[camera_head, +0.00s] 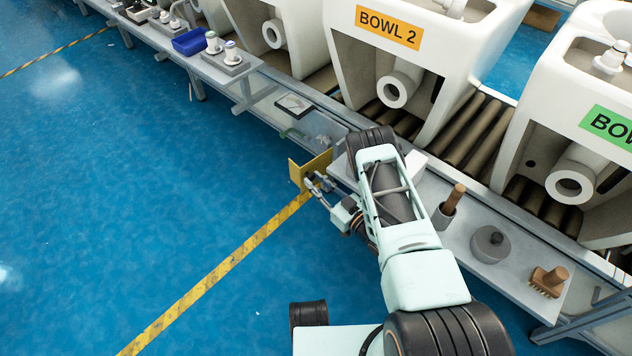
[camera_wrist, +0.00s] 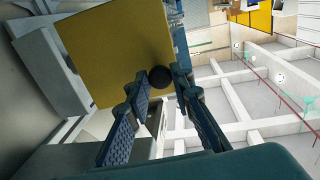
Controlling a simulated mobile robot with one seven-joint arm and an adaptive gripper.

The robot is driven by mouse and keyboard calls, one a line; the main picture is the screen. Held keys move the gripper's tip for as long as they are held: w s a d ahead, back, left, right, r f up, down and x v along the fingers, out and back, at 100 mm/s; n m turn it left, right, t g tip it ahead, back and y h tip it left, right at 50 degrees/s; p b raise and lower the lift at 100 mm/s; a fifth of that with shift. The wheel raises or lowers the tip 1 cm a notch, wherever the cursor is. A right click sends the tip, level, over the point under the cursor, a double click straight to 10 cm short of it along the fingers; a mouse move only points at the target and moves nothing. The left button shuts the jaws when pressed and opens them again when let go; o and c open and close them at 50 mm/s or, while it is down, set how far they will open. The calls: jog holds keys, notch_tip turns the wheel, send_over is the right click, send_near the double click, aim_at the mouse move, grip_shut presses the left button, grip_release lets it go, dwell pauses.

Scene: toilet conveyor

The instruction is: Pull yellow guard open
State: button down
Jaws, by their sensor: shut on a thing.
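The yellow guard (camera_head: 308,168) is a small flat panel at the front edge of the bench, left of my arm in the head view. It stands out from the bench at an angle. In the wrist view the guard (camera_wrist: 112,50) fills the upper left and carries a dark round knob (camera_wrist: 159,77). My gripper (camera_head: 318,184) is at the guard's face. In the wrist view the fingers of my gripper (camera_wrist: 157,84) are closed on the knob from both sides. What lies behind the guard is mostly hidden by the panel and my arm.
Large white toilet bowls (camera_head: 386,60) stand on a roller conveyor behind. The blue floor left of the guard is clear.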

jog(key=c, duration=1.7)
grip_release()
jog(key=shift+d, duration=0.1)
jog(key=v, duration=0.7)
jog(key=shift+s, duration=0.2)
